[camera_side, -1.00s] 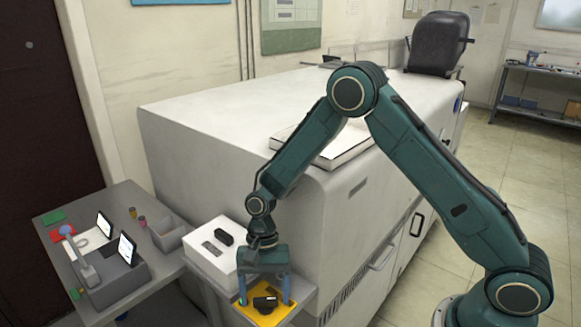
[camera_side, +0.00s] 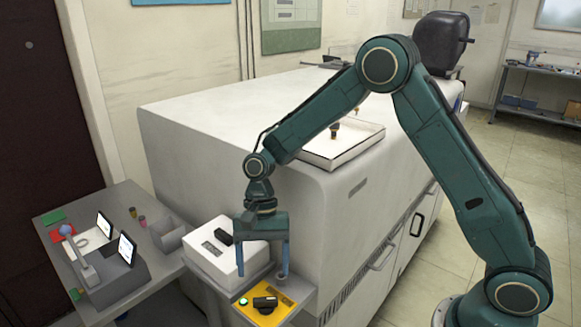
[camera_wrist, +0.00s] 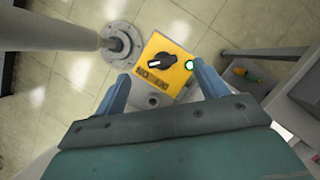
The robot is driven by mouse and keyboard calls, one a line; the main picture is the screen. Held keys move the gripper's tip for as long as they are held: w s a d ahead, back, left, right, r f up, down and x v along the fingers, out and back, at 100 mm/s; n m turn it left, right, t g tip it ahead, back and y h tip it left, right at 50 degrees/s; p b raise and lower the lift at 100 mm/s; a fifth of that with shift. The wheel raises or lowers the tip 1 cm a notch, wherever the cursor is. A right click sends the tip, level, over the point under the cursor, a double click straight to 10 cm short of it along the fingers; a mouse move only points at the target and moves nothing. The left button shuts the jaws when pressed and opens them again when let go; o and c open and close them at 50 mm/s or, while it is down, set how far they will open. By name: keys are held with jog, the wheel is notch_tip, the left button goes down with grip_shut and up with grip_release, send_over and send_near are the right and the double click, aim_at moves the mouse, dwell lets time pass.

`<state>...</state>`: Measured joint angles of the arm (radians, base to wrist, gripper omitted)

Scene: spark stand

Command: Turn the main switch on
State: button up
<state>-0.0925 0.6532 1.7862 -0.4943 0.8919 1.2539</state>
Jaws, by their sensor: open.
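The main switch is a black rotary knob (camera_side: 265,303) on a yellow plate (camera_side: 282,292) at the end of the light bench. In the wrist view the knob (camera_wrist: 158,60) lies crosswise, slightly tilted, with a pale mark at its left end. A green lamp (camera_side: 243,301) glows beside it; the lamp (camera_wrist: 189,65) also shows lit in the wrist view. My gripper (camera_side: 261,273) points down above the yellow plate, apart from the knob. Its two blue fingers are spread wide with nothing between them; they also show in the wrist view (camera_wrist: 160,75).
A white box (camera_side: 222,262) with a black handle stands just behind the plate. A large white machine (camera_side: 210,140) fills the space behind, with a tray (camera_side: 345,155) on top. A grey table (camera_side: 50,245) with small devices is at left.

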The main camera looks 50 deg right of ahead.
jog(key=shift+r, duration=0.8)
jog(key=shift+r, duration=0.15)
jog(key=s+d+r+n+t+h, duration=0.1)
jog(key=s+d+r+n+t, duration=0.15)
jog(key=s+r, duration=0.4)
jog(key=s+d+r+n+t, duration=0.2)
jog(key=s+d+r, duration=0.15)
jog(key=r, duration=0.55)
jog(key=s+d+r+n+t+h, duration=0.1)
jog(key=s+d+n+t, duration=0.1)
jog(key=s, duration=0.4)
jog(key=s+d+r+n+t+h, duration=0.1)
jog(key=s+d+r+n+t, duration=0.1)
jog(key=s+d, duration=0.2)
jog(key=shift+s+d+r+n, duration=0.3)
jog(key=shift+s+d+n, duration=0.05)
jog(key=shift+s, duration=1.15)
